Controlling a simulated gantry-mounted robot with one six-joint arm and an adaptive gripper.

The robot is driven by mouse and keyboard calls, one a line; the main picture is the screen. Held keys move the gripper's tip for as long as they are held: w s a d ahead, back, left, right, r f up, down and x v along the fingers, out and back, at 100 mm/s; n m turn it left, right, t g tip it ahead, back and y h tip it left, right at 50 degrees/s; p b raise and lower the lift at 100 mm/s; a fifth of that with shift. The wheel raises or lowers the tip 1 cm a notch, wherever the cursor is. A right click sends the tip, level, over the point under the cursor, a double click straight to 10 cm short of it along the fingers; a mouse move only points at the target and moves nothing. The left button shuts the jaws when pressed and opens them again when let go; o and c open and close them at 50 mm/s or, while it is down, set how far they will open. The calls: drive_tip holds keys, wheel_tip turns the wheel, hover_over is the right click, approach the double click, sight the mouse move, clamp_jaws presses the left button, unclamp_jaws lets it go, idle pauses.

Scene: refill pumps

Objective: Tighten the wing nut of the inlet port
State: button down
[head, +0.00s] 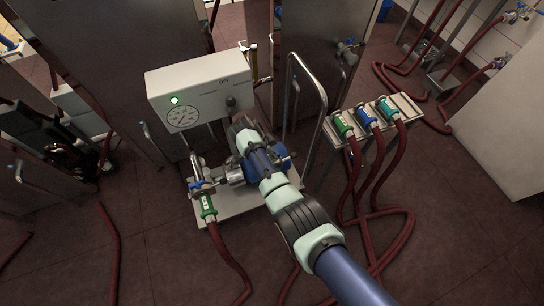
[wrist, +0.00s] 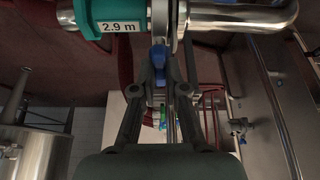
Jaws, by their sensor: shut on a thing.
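In the wrist view, my gripper (wrist: 160,88) reaches up with both fingers closed on a blue wing nut (wrist: 158,58). The nut hangs below a steel clamp ring (wrist: 160,18). The ring sits between a teal hose coupling (wrist: 114,12), labelled 2.9 m, and a polished steel pipe elbow (wrist: 235,16). I cannot tell how tight the clamp is. In the head view, my arm covers part of the pump (head: 280,157), and the fingers and nut are hidden there.
A white control box (head: 200,90) with a gauge and green light stands over the pump. A green hose coupling (head: 207,208) is at the pump's left. A rack (head: 413,103) with several hose ends and a curved metal handle (head: 322,95) stand right. Red hoses cross the floor.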

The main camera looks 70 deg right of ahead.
idle(0.5)
drive_tip(key=c, duration=1.2)
unclamp_jaws()
drive_tip(key=v, duration=1.2)
